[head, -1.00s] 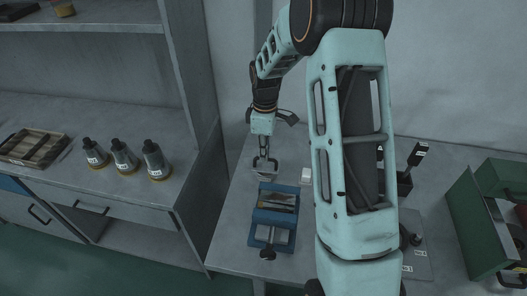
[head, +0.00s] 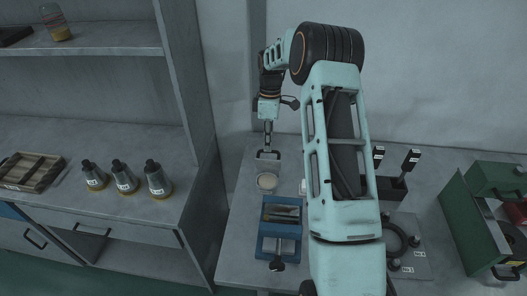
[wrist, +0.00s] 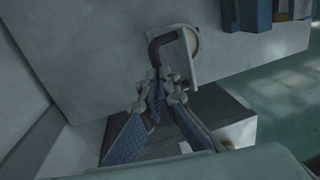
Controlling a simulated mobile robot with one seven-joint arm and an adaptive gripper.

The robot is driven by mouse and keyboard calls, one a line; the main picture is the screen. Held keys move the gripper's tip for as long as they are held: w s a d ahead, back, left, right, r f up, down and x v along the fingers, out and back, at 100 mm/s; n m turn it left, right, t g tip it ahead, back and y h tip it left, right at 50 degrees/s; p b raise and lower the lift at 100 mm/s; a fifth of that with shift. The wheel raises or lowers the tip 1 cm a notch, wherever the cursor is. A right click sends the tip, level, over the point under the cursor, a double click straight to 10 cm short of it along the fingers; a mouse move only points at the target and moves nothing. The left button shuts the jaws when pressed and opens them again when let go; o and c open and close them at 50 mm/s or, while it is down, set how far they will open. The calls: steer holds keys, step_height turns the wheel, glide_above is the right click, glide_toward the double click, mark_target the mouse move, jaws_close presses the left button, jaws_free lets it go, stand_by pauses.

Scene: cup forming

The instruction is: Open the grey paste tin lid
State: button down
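The grey paste tin (head: 267,182) stands on the table behind the blue clamp, with a round pale face showing on top. Its grey lid (head: 267,165) is tilted up at the back of the tin, with a dark handle (head: 267,153) on it. My gripper (head: 268,146) comes down from above and is shut on the handle. In the wrist view the fingertips (wrist: 161,76) close in at the near end of the dark handle (wrist: 160,42). The pale lid (wrist: 190,66) is seen nearly edge-on there, partly covering the tin's round face (wrist: 194,38).
A blue clamp fixture (head: 280,226) stands just in front of the tin. A small white block (head: 303,187) is beside my arm. A green box (head: 485,205) is at the right. Several dark-topped bottles (head: 124,178) stand on the left bench.

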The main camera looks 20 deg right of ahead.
steer(key=c, duration=2)
jaws_free()
steer(key=shift+s+f, duration=0.55)
steer(key=shift+f, duration=0.25)
steer(key=shift+c, duration=0.2)
steer(key=shift+w+g, duration=0.15)
steer(key=shift+g, duration=0.15)
steer(key=shift+w+r, duration=0.1)
steer(key=shift+r, duration=0.05)
steer(key=shift+w+r+p, duration=0.15)
steer(key=shift+p, duration=0.2)
steer(key=w+d+r+p, duration=0.3)
steer(key=w+r+p, duration=0.2)
steer(key=w+r, duration=0.2)
steer(key=shift+w+d, duration=0.35)
steer(key=shift+w, duration=0.65)
